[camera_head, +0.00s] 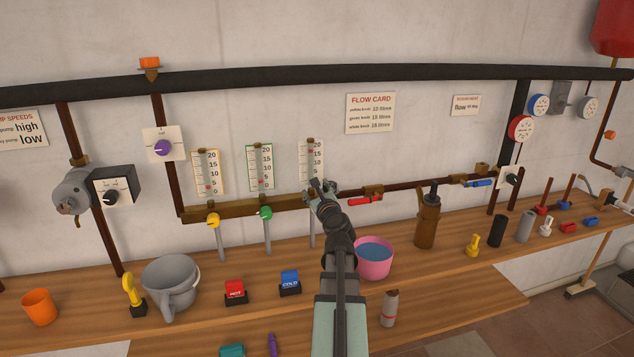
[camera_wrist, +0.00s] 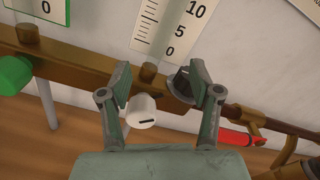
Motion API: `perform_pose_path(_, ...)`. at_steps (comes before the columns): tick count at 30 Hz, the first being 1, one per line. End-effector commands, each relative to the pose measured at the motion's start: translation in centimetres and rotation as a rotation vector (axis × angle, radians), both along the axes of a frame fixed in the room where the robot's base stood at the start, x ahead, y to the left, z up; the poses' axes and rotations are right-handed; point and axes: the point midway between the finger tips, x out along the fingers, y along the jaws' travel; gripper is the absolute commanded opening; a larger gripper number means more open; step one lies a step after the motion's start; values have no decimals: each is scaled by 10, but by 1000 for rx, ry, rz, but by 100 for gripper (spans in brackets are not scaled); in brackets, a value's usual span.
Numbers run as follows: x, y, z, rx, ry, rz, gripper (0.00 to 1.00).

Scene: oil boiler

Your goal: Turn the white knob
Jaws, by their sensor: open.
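The white knob (camera_wrist: 142,110) sits on the brass manifold (camera_wrist: 75,70) below the rightmost gauge (camera_wrist: 165,28). In the wrist view my open gripper (camera_wrist: 159,74) has the knob between its fingers, nearer the left finger; whether either finger touches it I cannot tell. The knob has a dark slot mark on its face. In the head view my gripper (camera_head: 322,187) is in front of the right end of the manifold and hides the knob. The gauge (camera_head: 311,163) shows just above it.
A green knob (camera_head: 265,212) and a yellow knob (camera_head: 213,220) are to the left on the manifold. A red valve handle (camera_head: 366,200) is close on the right. A pink bucket (camera_head: 374,260) of water stands on the bench below. The flow card (camera_head: 370,113) hangs above.

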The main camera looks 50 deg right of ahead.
Motion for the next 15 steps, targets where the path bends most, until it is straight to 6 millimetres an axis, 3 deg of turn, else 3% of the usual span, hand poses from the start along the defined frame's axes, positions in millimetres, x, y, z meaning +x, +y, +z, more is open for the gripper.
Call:
perform_pose_path(6, 0, -1, 27, -1, 0, 0, 63)
perform_pose_path(15, 0, 0, 36, 1, 1, 0, 63)
